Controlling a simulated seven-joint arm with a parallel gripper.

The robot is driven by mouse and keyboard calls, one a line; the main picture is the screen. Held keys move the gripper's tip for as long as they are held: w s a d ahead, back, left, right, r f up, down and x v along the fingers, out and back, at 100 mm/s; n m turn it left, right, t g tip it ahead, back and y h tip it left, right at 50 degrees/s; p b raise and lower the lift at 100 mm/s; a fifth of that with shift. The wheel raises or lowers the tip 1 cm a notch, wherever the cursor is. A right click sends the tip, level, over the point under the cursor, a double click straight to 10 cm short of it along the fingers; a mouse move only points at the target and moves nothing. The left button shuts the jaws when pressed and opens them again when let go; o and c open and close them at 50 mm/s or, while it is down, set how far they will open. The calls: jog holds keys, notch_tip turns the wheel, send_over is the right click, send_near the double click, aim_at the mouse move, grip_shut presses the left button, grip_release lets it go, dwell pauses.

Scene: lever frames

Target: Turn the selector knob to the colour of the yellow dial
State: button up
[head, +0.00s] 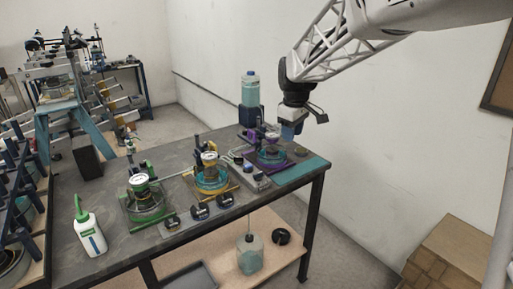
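The yellow frame (212,181) stands mid-table, with a pale round dial (210,157) on top. A green frame (146,205) with its own dial (139,179) is to its left, and a purple frame (268,156) with a dial (272,137) is to its right. A small grey box (256,182) with dark parts on top sits between the yellow and purple frames; I cannot tell whether it carries the selector knob. My gripper (291,133) hangs above the right side of the purple frame. Its fingers are too small and dark to read.
A white bottle with a green cap (88,232) stands at the table's left. Small dark round pieces (200,211) line the front. A teal bottle (250,88) stands at the back. A lower shelf (213,262) holds a jar (250,254). Cardboard boxes (455,262) are at right.

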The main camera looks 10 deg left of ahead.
jog(key=w+a+f+n, duration=0.4)
jog(key=w+a+f, duration=0.1)
jog(key=w+a, duration=0.45)
jog(key=n+g, duration=0.1)
jog(key=n, duration=0.2)
send_over(238, 157)
notch_tip(238, 157, down, 8)
jog(key=shift+w+f, duration=0.1)
jog(key=shift+f, duration=3.85)
grip_shut()
